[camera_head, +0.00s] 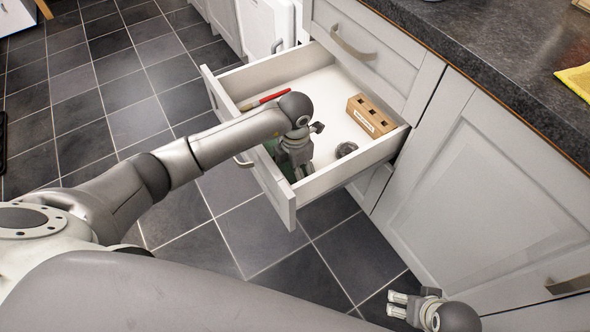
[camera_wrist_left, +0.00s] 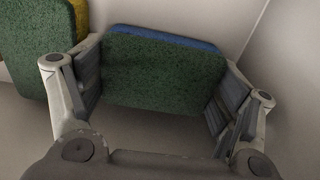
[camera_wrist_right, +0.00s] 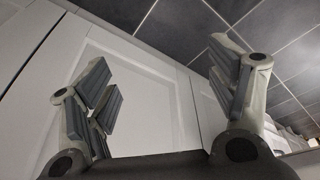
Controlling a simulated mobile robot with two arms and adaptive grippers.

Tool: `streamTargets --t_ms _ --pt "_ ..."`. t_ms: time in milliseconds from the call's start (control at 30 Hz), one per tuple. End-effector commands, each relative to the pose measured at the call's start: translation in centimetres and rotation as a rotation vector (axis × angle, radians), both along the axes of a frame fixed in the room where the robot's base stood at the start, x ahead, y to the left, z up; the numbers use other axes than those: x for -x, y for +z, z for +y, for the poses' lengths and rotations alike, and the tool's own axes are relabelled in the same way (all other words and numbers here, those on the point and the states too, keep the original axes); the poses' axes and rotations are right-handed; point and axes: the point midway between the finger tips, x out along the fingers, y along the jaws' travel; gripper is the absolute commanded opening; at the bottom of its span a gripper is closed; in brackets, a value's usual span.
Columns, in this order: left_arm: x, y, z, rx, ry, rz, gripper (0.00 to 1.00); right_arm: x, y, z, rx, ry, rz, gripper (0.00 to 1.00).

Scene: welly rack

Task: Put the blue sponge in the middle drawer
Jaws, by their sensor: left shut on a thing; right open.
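The middle drawer (camera_head: 325,100) is pulled open below a closed top drawer (camera_head: 365,38). My left gripper (camera_head: 295,158) reaches down inside it near its front panel (camera_head: 276,190). In the left wrist view it is shut on the blue sponge (camera_wrist_left: 165,75), whose green scouring face points at the camera and whose blue body shows along the far edge. Whether the sponge touches the drawer floor is unclear. My right gripper (camera_head: 400,304) is open and empty, low beside the cabinet; it also shows in the right wrist view (camera_wrist_right: 160,65).
A second sponge, yellow and green (camera_wrist_left: 25,50), is beside the held one. The drawer also holds a red-handled tool (camera_head: 263,98), a wooden block with holes (camera_head: 371,115) and a dark round item (camera_head: 346,149). A yellow cloth (camera_head: 577,80) lies on the dark worktop (camera_head: 500,65).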

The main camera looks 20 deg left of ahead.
Motion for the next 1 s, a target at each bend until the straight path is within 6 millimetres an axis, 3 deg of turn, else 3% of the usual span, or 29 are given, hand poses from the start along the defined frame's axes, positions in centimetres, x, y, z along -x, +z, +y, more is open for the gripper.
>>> streamTargets --t_ms 467,500,567,1000 --pt "-0.03 -0.35 0.04 -0.001 0.000 -0.001 0.76 0.00 0.72 -0.01 0.000 -0.001 -0.006 0.79" --pt "-0.03 -0.30 0.04 -0.001 0.000 -0.001 0.88 0.01 0.85 -0.01 -0.001 -0.001 -0.007 0.79" --pt "-0.02 -0.29 0.03 -0.001 0.000 -0.001 0.93 0.01 0.84 -0.02 0.000 -0.001 -0.006 0.79" --pt "-0.02 0.01 0.02 -0.001 0.000 -0.001 0.93 -0.03 0.87 -0.03 -0.001 -0.001 -0.008 0.79"
